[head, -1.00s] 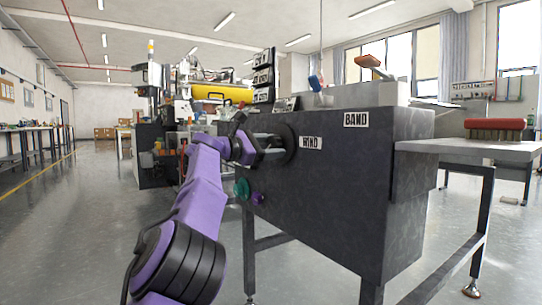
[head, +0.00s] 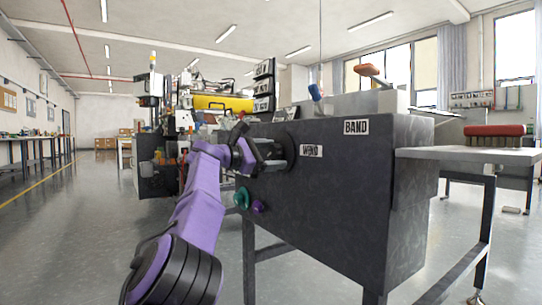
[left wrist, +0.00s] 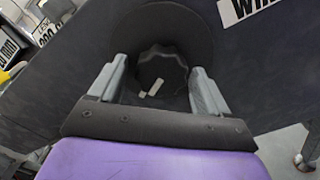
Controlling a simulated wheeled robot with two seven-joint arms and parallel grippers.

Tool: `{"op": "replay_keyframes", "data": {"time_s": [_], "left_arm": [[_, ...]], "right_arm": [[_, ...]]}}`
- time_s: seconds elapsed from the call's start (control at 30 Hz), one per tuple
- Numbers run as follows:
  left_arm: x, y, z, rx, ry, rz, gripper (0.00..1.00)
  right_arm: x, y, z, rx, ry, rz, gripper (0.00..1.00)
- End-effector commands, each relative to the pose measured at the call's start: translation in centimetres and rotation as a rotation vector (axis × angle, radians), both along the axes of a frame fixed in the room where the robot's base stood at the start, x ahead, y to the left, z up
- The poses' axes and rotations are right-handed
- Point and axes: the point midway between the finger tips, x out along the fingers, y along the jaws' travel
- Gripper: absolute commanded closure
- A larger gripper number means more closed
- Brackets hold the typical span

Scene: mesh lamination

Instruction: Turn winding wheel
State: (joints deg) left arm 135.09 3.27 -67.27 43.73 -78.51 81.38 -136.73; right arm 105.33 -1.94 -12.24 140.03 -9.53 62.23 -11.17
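The winding wheel is a dark fluted knob (left wrist: 162,72) on a round dark disc, with a small pale mark on its face, in the left wrist view. In the head view its disc (head: 292,152) sits on the front of the dark machine, left of the "WIND" label (head: 312,151). My left gripper (head: 280,155) is at the wheel, and its fingers hide most of the knob there. In the left wrist view the gripper (left wrist: 160,82) is open, one finger on each side of the knob, with visible gaps. My right gripper is not in view.
The dark machine (head: 335,205) carries a "BAND" label (head: 356,127), a green knob (head: 242,197) and a purple knob (head: 259,207) low at left. A grey side table (head: 470,154) with a red-topped brush (head: 497,131) stands at right. Open floor lies to the left.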

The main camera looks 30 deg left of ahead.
Motion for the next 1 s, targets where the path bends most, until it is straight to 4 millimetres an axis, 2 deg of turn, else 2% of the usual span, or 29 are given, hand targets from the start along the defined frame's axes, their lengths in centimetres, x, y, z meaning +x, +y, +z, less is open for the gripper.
{"op": "replay_keyframes", "data": {"time_s": [0.13,0.23,0.5,0.63,0.77,1.0], "left_arm": [[-0.1,0.0,0.0,0.000,0.000,0.000,0.23],[-1.1,0.5,-0.1,-0.001,0.000,0.002,0.23],[-7.0,2.9,0.1,-0.003,-0.001,0.002,0.23],[-8.9,3.7,0.1,-0.002,-0.002,0.001,0.23],[-9.7,4.0,0.0,0.000,0.000,0.000,0.23],[-9.8,4.0,0.0,0.000,0.000,0.000,0.23]], "right_arm": [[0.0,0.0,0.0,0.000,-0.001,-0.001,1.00],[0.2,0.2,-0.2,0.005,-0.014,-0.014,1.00],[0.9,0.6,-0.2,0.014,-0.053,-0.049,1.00],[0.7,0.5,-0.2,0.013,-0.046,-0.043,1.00],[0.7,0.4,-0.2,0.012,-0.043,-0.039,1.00],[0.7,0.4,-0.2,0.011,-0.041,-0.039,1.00]]}}
